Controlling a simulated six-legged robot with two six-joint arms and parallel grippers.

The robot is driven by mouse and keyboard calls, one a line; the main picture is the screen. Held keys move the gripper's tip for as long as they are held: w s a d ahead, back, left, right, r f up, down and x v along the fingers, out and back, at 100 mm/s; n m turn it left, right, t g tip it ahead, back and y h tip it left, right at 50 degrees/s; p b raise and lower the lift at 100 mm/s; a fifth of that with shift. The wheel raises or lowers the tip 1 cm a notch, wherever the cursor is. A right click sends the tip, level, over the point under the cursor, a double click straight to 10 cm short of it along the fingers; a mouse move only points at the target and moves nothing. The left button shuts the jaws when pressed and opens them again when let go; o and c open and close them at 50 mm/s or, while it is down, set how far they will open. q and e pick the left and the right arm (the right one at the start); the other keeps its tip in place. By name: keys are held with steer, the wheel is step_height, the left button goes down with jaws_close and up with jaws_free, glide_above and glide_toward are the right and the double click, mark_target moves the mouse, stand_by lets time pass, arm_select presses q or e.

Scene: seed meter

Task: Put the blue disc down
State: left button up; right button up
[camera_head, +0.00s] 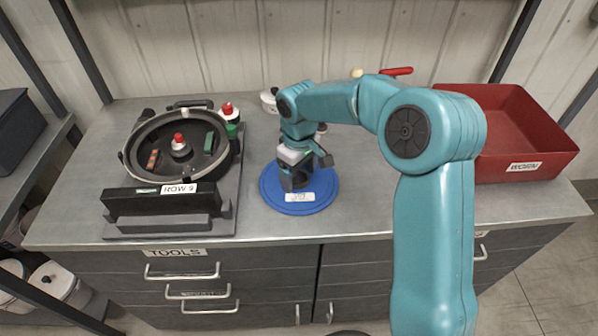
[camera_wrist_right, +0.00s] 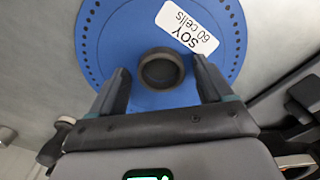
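The blue disc (camera_head: 325,187) appears to lie flat on the grey bench (camera_head: 262,225), near its front edge. In the wrist view the disc (camera_wrist_right: 108,42) shows a ring of small holes, a "SOY 60 cells" label and a raised black hub (camera_wrist_right: 160,70). My right gripper (camera_head: 293,182) is over the middle of the disc, pointing down. In the wrist view its fingers stand on either side of the hub, with a small gap showing on each side, so it looks open. My left gripper is in neither view.
Left of the disc stands a black round meter housing (camera_head: 150,165) with a "ROW 9" plate, on a grey base. A red "WORN" bin (camera_head: 520,150) stands at the right. A red-handled item (camera_head: 397,71) lies at the back. Bench between disc and bin is mostly clear.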

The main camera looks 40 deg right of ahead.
steer(key=shift+r, duration=0.35)
step_height(320, 180, up, 12)
steer(key=shift+f+p, duration=0.15)
steer(key=shift+p, duration=0.25)
